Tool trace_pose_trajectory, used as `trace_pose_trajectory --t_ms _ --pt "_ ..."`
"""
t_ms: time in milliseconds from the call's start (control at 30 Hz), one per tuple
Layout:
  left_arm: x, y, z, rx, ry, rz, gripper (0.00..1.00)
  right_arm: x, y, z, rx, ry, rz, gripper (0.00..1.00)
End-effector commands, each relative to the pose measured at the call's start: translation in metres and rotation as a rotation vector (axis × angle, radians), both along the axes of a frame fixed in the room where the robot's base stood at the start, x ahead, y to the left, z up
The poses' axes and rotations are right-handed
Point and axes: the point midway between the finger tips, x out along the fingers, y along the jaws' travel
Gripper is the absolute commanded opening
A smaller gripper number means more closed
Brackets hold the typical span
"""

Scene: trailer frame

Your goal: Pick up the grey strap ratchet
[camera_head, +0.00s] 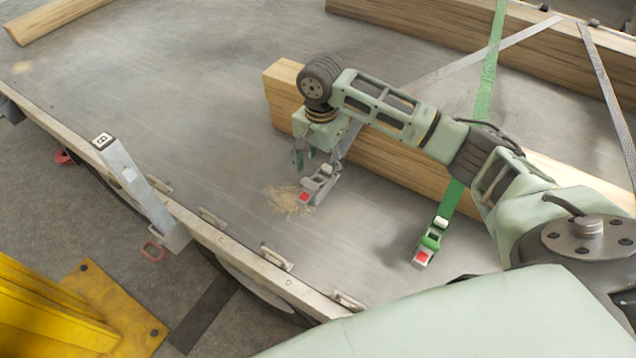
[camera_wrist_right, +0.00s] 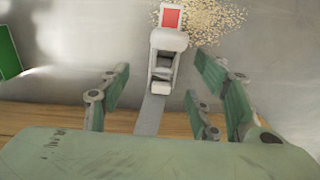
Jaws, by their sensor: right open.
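The grey strap ratchet (camera_head: 317,186) lies on the trailer bed, with a red tab at its end and a grey strap running from it to the timber. In the right wrist view the grey ratchet (camera_wrist_right: 164,62) sits ahead of and between the open fingers, its red tab pointing away. My right gripper (camera_head: 307,157) is open, just above and beside the ratchet, and the wrist view also shows its green fingers (camera_wrist_right: 168,92) apart with nothing clamped between them. Whether a finger touches the ratchet I cannot tell. My left gripper is out of view.
A green strap ratchet (camera_head: 432,240) lies to the right. Wood shavings (camera_head: 287,200) surround the grey ratchet's end. A timber beam (camera_head: 390,165) lies behind it, under my arm. A grey post (camera_head: 135,183) stands at the bed's edge. The bed (camera_head: 180,110) at left is clear.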

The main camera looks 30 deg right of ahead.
Motion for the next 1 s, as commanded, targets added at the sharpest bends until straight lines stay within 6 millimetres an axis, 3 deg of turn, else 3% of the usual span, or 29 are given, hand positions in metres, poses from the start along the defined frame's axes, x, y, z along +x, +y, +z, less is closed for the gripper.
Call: trace_pose_trajectory --t_ms 100,467,700,1000 --pt "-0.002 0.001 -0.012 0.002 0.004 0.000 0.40 0.000 0.000 -0.012 0.000 0.000 0.000 0.57" --pt "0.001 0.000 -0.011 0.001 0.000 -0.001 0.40 -0.001 0.002 -0.046 -0.001 0.002 0.001 0.57" --pt "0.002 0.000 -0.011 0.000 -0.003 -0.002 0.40 -0.003 0.006 -0.081 -0.001 0.003 0.000 0.57" --pt "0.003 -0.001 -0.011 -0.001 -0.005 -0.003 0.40 -0.002 0.006 -0.089 -0.001 0.000 0.000 0.57"
